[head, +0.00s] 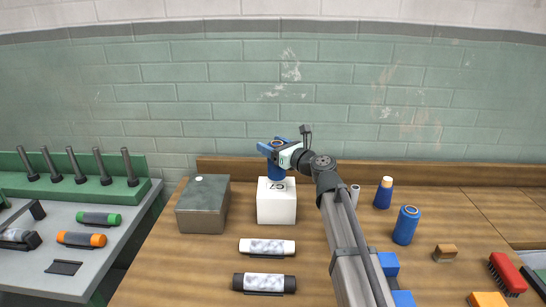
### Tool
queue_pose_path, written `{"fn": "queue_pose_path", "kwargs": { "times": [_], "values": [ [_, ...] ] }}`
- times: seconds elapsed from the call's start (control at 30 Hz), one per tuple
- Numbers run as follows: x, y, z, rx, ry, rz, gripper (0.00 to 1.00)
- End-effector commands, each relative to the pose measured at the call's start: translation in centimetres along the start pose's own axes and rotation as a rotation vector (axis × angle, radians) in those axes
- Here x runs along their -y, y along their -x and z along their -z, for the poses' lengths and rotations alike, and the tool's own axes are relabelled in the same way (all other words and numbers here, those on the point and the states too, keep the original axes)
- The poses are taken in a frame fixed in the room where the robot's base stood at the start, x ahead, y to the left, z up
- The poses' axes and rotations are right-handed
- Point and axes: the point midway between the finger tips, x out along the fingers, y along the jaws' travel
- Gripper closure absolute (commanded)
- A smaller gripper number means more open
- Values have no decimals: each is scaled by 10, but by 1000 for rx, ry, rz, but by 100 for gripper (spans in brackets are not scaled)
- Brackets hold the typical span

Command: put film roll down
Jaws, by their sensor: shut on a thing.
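My gripper (271,147) is above the white block marked C7 (277,206) on the wooden table (205,265). It is shut on a blue film roll (276,171), which is upright and partly hidden by the gripper. The roll's lower end is at the top of the white block; I cannot tell whether it touches. Another blue roll (405,226) stands on the table to the right of my arm.
A grey metal box (203,206) stands left of the white block. A white tube (267,247) and a black tube (264,283) lie in front. A dark blue bottle (383,194), a small brown block (445,253) and a red brush (507,273) are at the right.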

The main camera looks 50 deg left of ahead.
Motion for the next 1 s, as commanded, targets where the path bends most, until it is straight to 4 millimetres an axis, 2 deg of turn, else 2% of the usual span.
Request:
{"fn": "queue_pose_path", "kwargs": {
  "times": [0.3, 0.7, 0.73, 1.0],
  "values": [
    [0, 0, 34, 0, -2, 0, 72],
    [0, 0, 37, 0, 0, 0, 72],
    [0, 0, 38, 0, 0, 0, 32],
    [0, 0, 37, 0, 0, 0, 7]
  ]
}}
